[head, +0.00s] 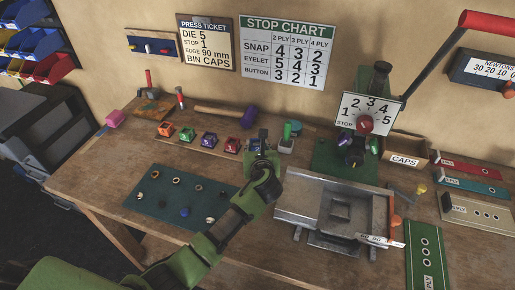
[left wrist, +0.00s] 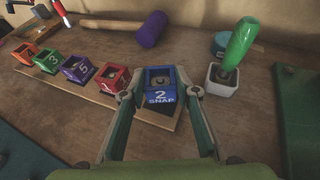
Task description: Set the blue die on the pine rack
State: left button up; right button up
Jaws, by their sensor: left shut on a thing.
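The blue die (left wrist: 160,98) is a small open-topped block marked "2 SNAP". My left gripper (left wrist: 160,92) has one finger on each side of it and is shut on it. The pine rack (left wrist: 168,124) is a pale wooden strip; its right end shows below the blue die. I cannot tell whether the die touches the rack or hangs just above it. In the head view my left gripper (head: 263,145) is at the right end of the row and mostly hides the blue die. My right gripper is not in view.
Orange (left wrist: 24,53), green (left wrist: 50,61), purple (left wrist: 78,69) and red (left wrist: 112,79) dies stand in a row to the left. A white pot with a green-handled tool (left wrist: 238,45) stands close on the right. A purple-headed mallet (left wrist: 150,30) lies behind. The press (head: 355,150) stands further right.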

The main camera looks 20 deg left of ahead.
pick_arm(q)
jog(key=shift+d+f, duration=0.1)
jog(key=shift+f, duration=0.85)
jog(key=o, duration=1.3)
jog(key=shift+c, duration=0.2)
jog(key=shift+r, duration=0.15)
jog(key=v, duration=1.2)
jog(key=shift+b, duration=0.3)
